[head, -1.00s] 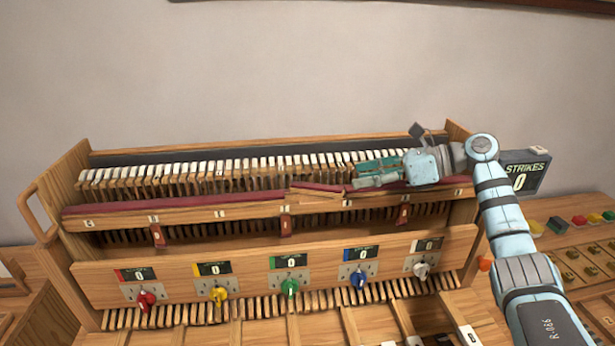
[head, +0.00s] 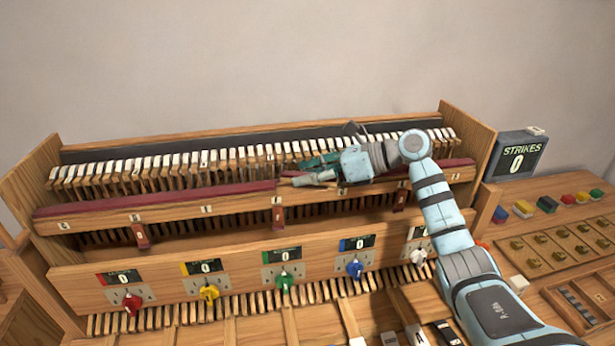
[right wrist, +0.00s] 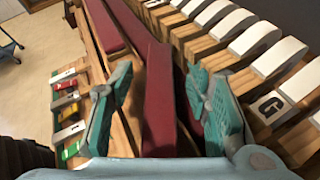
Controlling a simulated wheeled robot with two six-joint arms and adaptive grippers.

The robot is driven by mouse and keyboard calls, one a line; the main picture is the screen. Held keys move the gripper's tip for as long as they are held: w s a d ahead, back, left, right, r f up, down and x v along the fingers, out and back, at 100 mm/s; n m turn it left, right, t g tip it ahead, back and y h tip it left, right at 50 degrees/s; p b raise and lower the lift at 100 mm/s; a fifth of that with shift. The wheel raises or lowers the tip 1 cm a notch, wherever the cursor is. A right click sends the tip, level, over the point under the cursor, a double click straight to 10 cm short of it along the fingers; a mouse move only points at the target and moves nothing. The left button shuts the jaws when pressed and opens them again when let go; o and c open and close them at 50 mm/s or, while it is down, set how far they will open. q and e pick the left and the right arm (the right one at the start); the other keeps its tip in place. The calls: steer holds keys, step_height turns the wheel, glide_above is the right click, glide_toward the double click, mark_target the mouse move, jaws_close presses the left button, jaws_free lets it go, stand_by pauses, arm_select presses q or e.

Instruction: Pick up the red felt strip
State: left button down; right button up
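Dark red felt lies along the wooden rail of the piano action, with a long strip (head: 160,197) on the left in the head view. In the right wrist view a red felt strip (right wrist: 158,100) stands between the fingers of my right gripper (right wrist: 160,75), at an angle to another red length beside it. The fingers are apart, one on each side, with gaps visible to the strip. In the head view my right gripper (head: 290,175) is low over the rail near its middle and hides the felt there. My left gripper is not in view.
White-topped keys (head: 205,160) run in a row behind the rail. Below is a wooden panel (head: 235,270) with coloured knobs. The strikes display (head: 519,160) stands at the right, beside a wooden side wall (head: 480,155).

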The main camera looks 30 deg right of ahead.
steer(key=shift+s+d+r, duration=0.1)
steer(key=shift+s, duration=0.1)
steer(key=c, duration=0.6)
steer(key=shift+w, duration=0.15)
steer(key=shift+c, duration=1.1)
